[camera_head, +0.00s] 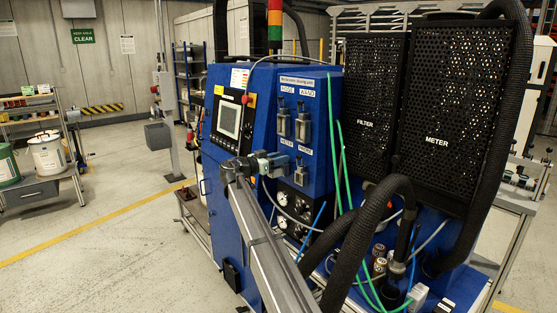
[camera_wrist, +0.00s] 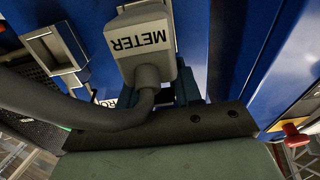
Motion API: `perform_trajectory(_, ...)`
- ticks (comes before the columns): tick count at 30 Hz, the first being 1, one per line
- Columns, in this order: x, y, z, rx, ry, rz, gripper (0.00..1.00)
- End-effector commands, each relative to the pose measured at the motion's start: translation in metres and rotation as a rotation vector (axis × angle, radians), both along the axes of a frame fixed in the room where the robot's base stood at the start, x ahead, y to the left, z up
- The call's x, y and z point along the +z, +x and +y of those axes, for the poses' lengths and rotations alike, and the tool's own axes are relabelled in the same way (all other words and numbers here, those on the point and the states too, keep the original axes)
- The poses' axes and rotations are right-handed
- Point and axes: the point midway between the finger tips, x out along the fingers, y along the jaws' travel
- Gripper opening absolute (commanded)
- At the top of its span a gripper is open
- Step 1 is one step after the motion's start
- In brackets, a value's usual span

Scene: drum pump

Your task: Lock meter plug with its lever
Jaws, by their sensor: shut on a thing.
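The grey meter plug (camera_wrist: 142,42), labelled METER, fills the upper middle of the wrist view, with its label upside down. A thick grey cable bends from it to the left. My gripper (camera_wrist: 155,97) is shut on the plug; the plug and cable hide most of the fingers. In the head view, my gripper (camera_head: 268,163) is at the blue cabinet's front, by the METER label. My arm hides part of that place. I cannot tell how fully the plug is seated, and I cannot make out its lever or the lever's position.
The blue cabinet (camera_head: 315,105) carries two other metal connectors (camera_head: 293,125) above my gripper and gauges (camera_head: 293,220) below. Green hoses (camera_head: 336,140) and a thick black hose (camera_head: 372,230) run close on the right.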

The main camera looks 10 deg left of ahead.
Motion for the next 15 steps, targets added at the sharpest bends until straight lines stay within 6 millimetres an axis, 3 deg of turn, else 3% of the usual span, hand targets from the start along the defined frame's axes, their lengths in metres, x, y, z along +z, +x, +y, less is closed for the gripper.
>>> perform_trajectory(3,0.0,0.0,0.0001,0.0,0.0,0.0,0.03)
perform_trajectory(15,-0.0022,-0.0004,0.0001,-0.001,-0.071,-0.071,0.03)
